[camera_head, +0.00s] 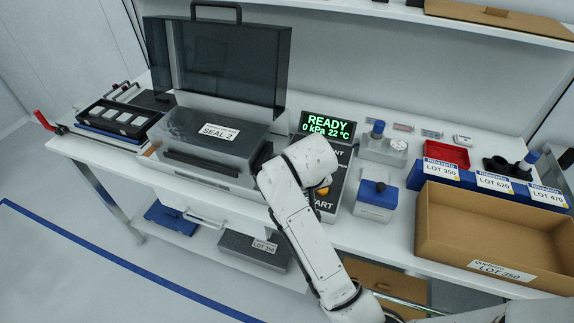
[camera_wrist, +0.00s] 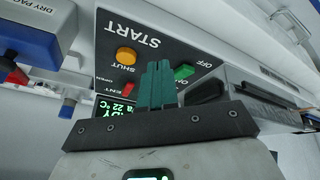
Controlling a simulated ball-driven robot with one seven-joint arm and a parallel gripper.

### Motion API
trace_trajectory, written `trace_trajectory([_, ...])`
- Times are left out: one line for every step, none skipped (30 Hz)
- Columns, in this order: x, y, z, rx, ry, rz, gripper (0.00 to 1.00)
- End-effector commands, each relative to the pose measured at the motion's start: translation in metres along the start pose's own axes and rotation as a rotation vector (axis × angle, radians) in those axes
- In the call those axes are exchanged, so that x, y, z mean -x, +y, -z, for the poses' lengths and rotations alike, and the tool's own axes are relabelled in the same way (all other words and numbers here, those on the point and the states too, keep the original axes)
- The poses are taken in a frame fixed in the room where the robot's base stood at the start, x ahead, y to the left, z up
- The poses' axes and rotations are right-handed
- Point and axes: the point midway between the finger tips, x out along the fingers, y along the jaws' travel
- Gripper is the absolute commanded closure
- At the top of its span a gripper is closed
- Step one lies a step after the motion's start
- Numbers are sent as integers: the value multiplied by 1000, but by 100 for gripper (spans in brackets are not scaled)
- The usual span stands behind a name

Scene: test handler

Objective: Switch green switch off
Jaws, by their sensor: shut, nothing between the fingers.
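The green switch (camera_wrist: 184,72) shows in the wrist view on a dark panel (camera_wrist: 150,42), near the white ON and OFF lettering. Its exact lever position is hard to tell. My gripper (camera_wrist: 158,66) has its dark green fingers shut together with nothing between them. In the picture its tips lie just left of the green switch; I cannot tell whether they touch it. In the head view my white arm hides the gripper, the green switch and much of the panel (camera_head: 343,178).
An orange button (camera_wrist: 125,56) and a red one (camera_wrist: 128,87) sit on the same panel. The display (camera_head: 328,124) reads READY. A SEAL 2 machine (camera_head: 178,151) with a raised dark lid stands left of the panel. A blue-and-white box (camera_head: 375,200) and cardboard tray (camera_head: 480,268) stand right.

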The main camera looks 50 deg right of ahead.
Motion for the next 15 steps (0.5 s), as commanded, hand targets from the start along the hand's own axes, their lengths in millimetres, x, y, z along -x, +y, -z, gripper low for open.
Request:
trace_trajectory([13, 0, 24, -79, -3, -13, 100])
trace_trajectory([18, 2, 34, -128, -11, -22, 100])
trace_trajectory([25, 3, 46, -190, -24, -33, 100])
trace_trajectory([30, 3, 55, -237, -36, -40, 100])
trace_trajectory([36, 3, 62, -283, -49, -45, 100])
trace_trajectory([42, 2, 71, -337, -69, -50, 100])
trace_trajectory([48, 1, 76, -378, -84, -53, 100])
trace_trajectory([52, -1, 82, -413, -99, -53, 100])
trace_trajectory([58, -4, 87, -457, -122, -54, 100])
trace_trajectory([62, -6, 90, -486, -136, -55, 100])
trace_trajectory([65, -7, 93, -512, -151, -54, 100])
trace_trajectory([70, -10, 96, -541, -169, -54, 100])
trace_trajectory([72, -12, 98, -559, -182, -54, 100])
trace_trajectory([75, -14, 99, -575, -192, -55, 100])
trace_trajectory([77, -15, 101, -592, -204, -53, 100])
